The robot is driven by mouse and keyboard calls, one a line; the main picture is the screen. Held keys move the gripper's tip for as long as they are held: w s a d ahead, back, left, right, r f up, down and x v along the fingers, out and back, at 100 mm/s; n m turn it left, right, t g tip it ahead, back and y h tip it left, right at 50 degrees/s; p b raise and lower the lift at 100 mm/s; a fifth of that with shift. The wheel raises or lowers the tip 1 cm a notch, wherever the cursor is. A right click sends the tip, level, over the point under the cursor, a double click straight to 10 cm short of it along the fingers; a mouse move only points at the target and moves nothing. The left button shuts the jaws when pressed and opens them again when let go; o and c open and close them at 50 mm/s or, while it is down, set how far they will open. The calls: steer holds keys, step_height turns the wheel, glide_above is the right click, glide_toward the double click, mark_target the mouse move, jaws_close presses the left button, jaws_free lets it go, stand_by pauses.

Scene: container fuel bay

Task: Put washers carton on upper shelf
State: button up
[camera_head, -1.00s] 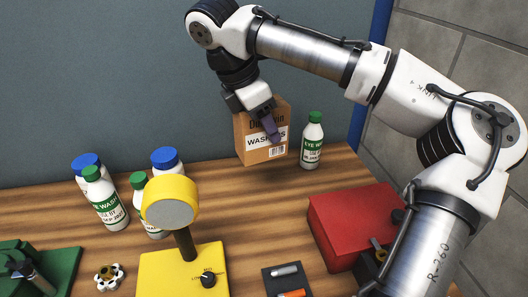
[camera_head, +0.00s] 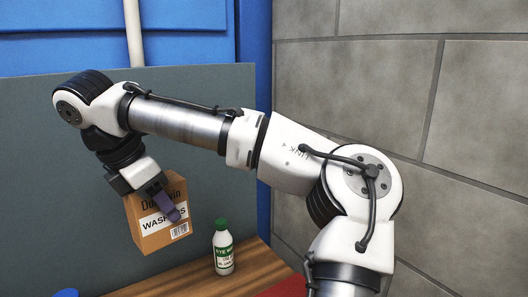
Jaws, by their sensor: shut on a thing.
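The washers carton (camera_head: 150,236) is a brown cardboard box with a white label reading WASHERS and a barcode. It hangs in the air above the wooden bench, in front of the grey panel, slightly tilted. My gripper (camera_head: 165,200) is shut on the carton from above, with one dark finger across its front face. The other finger is hidden behind the carton. No upper shelf can be made out for certain in this view.
A white eye wash bottle (camera_head: 223,250) with a green cap stands on the wooden bench (camera_head: 258,268) right of the carton. A grey panel (camera_head: 225,95) stands behind, with blue wall (camera_head: 200,50) above it. A grey block wall (camera_head: 390,80) is at the right.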

mark_target(164, 225)
steer(key=f+b, duration=0.3)
steer(key=f, duration=0.2)
steer(key=shift+w+f, duration=0.2)
step_height(164, 225, up, 8)
steer(key=p, duration=0.7)
steer(key=shift+f, duration=0.15)
steer(key=shift+f+b, duration=3.75)
steer(key=shift+f, duration=0.15)
steer(key=shift+a+r, duration=0.1)
